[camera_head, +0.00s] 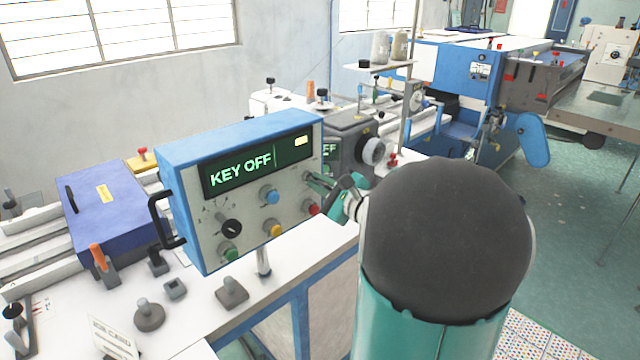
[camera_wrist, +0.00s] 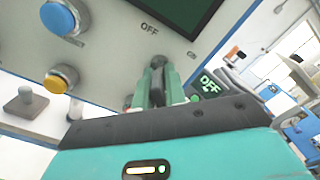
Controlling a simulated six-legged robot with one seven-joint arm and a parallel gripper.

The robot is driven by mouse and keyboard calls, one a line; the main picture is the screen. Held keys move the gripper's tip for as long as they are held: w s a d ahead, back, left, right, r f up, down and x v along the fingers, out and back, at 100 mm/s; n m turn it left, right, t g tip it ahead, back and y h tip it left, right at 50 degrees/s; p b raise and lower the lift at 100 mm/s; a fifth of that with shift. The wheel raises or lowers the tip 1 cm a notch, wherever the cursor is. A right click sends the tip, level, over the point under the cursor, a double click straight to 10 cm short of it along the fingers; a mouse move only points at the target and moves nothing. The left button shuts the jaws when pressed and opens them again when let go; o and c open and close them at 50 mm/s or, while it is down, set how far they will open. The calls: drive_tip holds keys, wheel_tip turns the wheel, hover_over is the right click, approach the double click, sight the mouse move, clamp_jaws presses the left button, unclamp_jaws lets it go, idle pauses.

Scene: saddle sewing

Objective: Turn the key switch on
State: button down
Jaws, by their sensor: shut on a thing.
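The control box (camera_head: 245,190) is blue with a pale front panel and stands on the white table. Its green-lit display (camera_head: 240,165) reads "KEY OFF". My gripper (camera_head: 328,188) is at the right side of the panel, below the display. In the wrist view, my gripper (camera_wrist: 157,88) has its green fingers shut on the dark key switch (camera_wrist: 158,62), which is mostly hidden between them. An "OFF" label (camera_wrist: 149,28) is printed above and left of the switch. My arm covers part of the table in the head view.
Blue (camera_head: 270,195), yellow (camera_head: 271,230), red (camera_head: 314,207) and green (camera_head: 229,254) buttons and a black knob (camera_head: 231,229) are on the panel. A black handle (camera_head: 163,220) sticks out at its left. A sewing machine (camera_head: 350,140) stands behind.

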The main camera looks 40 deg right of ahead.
drive_tip(key=m, duration=0.4)
drive_tip(key=shift+m, duration=0.4)
drive_tip(key=m, duration=0.4)
drive_tip(key=shift+f+m, duration=0.1)
drive_tip(key=shift+m, duration=0.2)
drive_tip(key=m, duration=0.4)
drive_tip(key=shift+m, duration=2.1)
drive_tip(key=c, duration=1.6)
unclamp_jaws()
drive_tip(key=shift+o, duration=0.2)
drive_tip(key=shift+s, duration=0.1)
